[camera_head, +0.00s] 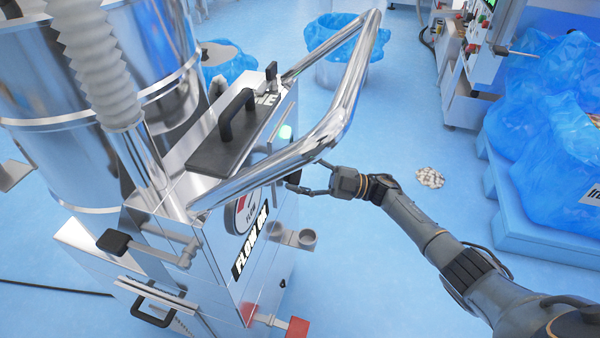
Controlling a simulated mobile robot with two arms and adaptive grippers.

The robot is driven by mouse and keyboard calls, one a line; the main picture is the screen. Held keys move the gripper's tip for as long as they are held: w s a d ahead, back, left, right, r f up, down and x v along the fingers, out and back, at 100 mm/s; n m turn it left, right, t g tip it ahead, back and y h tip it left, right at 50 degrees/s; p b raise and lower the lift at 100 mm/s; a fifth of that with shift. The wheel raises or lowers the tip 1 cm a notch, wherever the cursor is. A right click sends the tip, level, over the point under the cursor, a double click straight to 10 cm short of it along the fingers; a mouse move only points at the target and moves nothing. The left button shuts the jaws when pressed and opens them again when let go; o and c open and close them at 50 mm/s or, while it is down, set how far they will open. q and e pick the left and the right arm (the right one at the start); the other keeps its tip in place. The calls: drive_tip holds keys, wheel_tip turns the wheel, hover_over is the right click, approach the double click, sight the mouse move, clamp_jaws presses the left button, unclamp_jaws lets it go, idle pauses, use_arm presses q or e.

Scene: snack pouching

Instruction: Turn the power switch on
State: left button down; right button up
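A shiny metal machine (215,245) with a "FLOW" label stands at the left. A green lit light (285,132) shows on its front panel. A small black part (293,177), which may be the power switch, sits below the light; I cannot tell its position. My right gripper (303,178) reaches the panel from the right, beneath the handrail. Its fingers are spread, with their tips close to the black part. I cannot tell if they touch it. My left gripper is not in view.
A thick metal handrail (345,95) arches over the panel, just above my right gripper. A round holder (300,238) and a red part (297,327) stick out below. A blue-bagged bin (345,70) stands behind. Blue bags on a pallet (540,230) are at the right. Spilled bits (430,178) lie on the open floor.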

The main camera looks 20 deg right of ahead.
drive_tip(key=o, duration=1.1)
drive_tip(key=shift+f, duration=0.1)
drive_tip(key=shift+c, duration=0.2)
drive_tip(key=shift+o, duration=0.5)
drive_tip(key=v, duration=1.2)
